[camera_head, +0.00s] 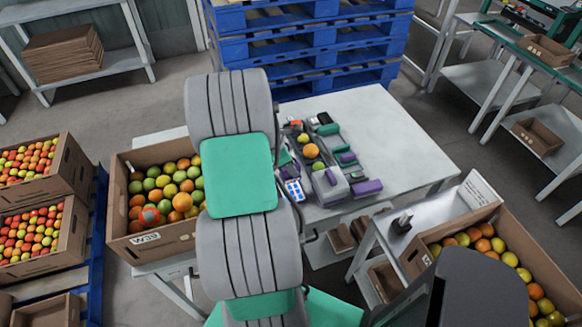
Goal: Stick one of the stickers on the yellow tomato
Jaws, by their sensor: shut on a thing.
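A small yellow tomato (302,138) sits on the grey worktable (385,125), in a row of things just right of my arm. A larger orange tomato (312,151) lies close in front of it, and something orange-red (296,124) shows behind it. A small white card with blue marks (293,190), perhaps the stickers, lies at the right edge of my arm, partly covered. My raised arm fills the middle of the view.
A grey and purple device (330,186) and purple blocks (367,188) stand beside the tomatoes. A cardboard box of mixed tomatoes (125,208) is left of my arm; another (412,262) is at lower right. Blue pallets (300,72) are stacked behind. The table's right side is clear.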

